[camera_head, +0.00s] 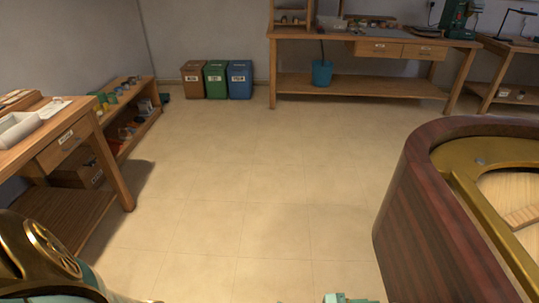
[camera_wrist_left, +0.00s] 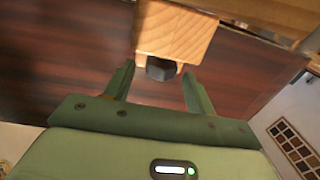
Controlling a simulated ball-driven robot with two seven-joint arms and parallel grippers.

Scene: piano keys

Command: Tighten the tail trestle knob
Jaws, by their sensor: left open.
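In the left wrist view a dark, faceted knob (camera_wrist_left: 161,69) sits at the end of a light wooden block (camera_wrist_left: 175,32), which I take for the tail trestle. My left gripper (camera_wrist_left: 158,72) is open, with one green finger on each side of the knob. The knob shows between the fingertips; I cannot tell whether a finger touches it. The head view does not show the knob or the trestle, and no right gripper can be made out there.
A dark red wooden piano case (camera_head: 432,225) with a gold frame (camera_head: 470,170) stands at the right. A wooden bench (camera_head: 75,140) is at the left. Bins (camera_head: 215,80) and a workbench (camera_head: 360,88) line the back wall. The tiled floor (camera_head: 250,180) between is clear.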

